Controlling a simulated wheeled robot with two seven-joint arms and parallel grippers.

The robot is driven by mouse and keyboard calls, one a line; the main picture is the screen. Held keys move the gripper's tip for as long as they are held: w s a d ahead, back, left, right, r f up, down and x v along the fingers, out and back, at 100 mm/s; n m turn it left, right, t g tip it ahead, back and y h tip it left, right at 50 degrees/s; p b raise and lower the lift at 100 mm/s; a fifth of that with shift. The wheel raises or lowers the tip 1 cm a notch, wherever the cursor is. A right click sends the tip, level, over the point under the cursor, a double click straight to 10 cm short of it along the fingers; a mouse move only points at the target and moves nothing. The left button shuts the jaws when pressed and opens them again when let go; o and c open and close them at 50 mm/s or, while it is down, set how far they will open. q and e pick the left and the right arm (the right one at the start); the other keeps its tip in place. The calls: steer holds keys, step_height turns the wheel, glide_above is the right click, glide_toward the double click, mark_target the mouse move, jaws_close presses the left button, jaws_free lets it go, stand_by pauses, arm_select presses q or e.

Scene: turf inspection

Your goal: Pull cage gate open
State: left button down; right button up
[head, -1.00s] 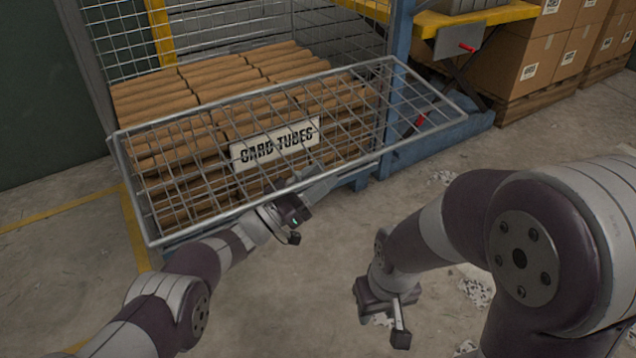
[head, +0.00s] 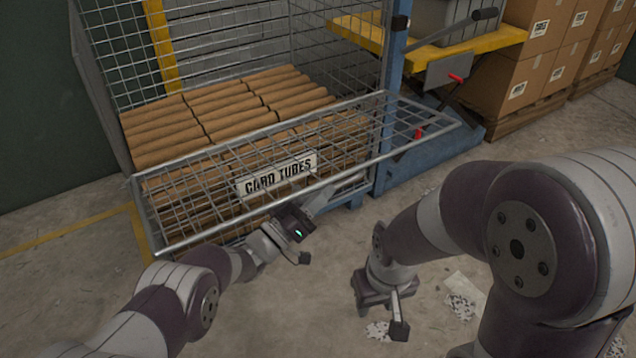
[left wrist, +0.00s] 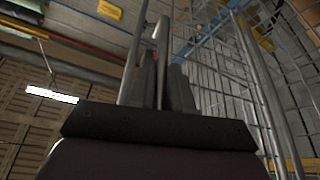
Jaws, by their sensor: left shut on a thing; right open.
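The cage gate (head: 422,113) is a grey wire-mesh panel in a tube frame, slanting out from the front of the cage. A white CARD TUBES sign (head: 278,175) shows at its middle. My left gripper (head: 318,198) is shut on the gate at its near rail, right of the rail's middle. The left wrist view shows the fingers (left wrist: 160,85) around a metal bar, with mesh to the right. The exact contact is partly hidden by the gripper body. My right gripper (head: 381,316) is open and empty, low over the floor to the right of the gate.
Stacked brown card tubes (head: 230,105) fill the cage behind the gate. A blue post (head: 395,75) stands at the cage's right. Beyond it are a yellow lift table (head: 355,32) and cartons on pallets (head: 530,90). Paper scraps (head: 460,305) lie on the open floor.

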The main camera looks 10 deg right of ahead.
arm_select(q)
steer(key=shift+r+n, duration=0.3)
steer(key=shift+r, duration=0.35)
arm_select(e)
steer(key=shift+r, duration=0.7)
arm_select(q)
steer(key=shift+f, duration=0.1)
steer(key=c, duration=1.1)
jaws_free()
